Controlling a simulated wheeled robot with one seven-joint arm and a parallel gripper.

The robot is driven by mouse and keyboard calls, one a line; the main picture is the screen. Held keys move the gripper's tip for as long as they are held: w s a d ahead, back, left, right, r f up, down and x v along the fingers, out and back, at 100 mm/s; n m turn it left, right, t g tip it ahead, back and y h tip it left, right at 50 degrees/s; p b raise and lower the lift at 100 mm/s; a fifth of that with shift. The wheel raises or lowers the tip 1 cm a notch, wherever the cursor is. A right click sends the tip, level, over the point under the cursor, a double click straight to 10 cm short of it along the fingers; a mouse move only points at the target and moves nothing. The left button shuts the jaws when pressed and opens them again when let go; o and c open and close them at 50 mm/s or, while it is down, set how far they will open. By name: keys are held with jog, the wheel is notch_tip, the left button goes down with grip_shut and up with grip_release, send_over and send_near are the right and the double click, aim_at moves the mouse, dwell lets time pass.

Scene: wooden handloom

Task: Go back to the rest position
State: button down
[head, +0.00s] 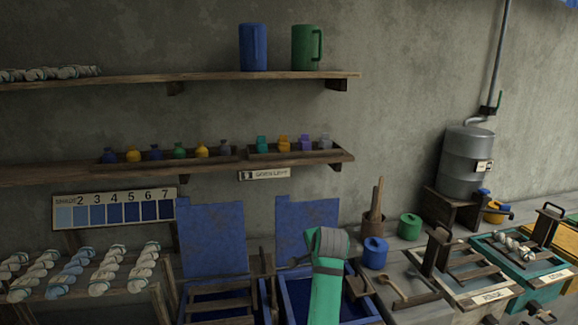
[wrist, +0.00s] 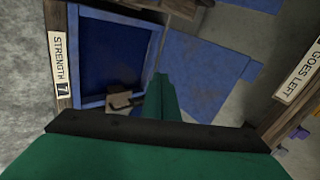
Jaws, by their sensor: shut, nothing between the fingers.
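My gripper (wrist: 160,82) shows in the wrist view as green fingers close together, shut with nothing between them. Below and around it in that view are a blue-lined vat (wrist: 112,50) in a wooden frame and a sign (wrist: 60,65) reading "STRENGTH 7". In the head view my green arm (head: 328,262) with a grey band stands up in front of the right blue vat (head: 300,290) and hides part of it. My fingertips cannot be made out in the head view.
A shelf with small bottles (head: 180,151) runs along the wall, below a shelf with a blue jug (head: 253,47) and a green jug (head: 305,48). Yarn skeins (head: 105,272) lie at left. A blue pot (head: 374,253), a green pot (head: 410,226) and a metal tank (head: 466,160) stand right.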

jog(key=s+a+f+n+t, duration=0.1)
jog(key=s+f, duration=0.5)
jog(key=f, duration=0.3)
jog(key=s+f+n+h, duration=0.1)
jog(key=s+f+n, duration=0.1)
jog(key=s+f, duration=0.55)
jog(key=s+a+f+n+t, duration=0.1)
jog(key=s+f, duration=0.3)
jog(key=f, duration=0.7)
jog(key=s+a+f+n+t, duration=0.15)
jog(key=s+f, duration=0.25)
jog(key=s, duration=0.7)
jog(key=s+a+r+n+t, duration=0.15)
jog(key=s+n, duration=0.35)
jog(key=s, duration=1.4)
jog(key=s+a+r+n+t, duration=0.1)
jog(key=s+r+n, duration=0.3)
jog(key=s+r, duration=0.9)
jog(key=s, duration=0.3)
jog(key=shift+s+a+r+t, duration=0.15)
jog(key=shift+s+a+t, duration=0.05)
jog(key=shift+a+t, duration=0.2)
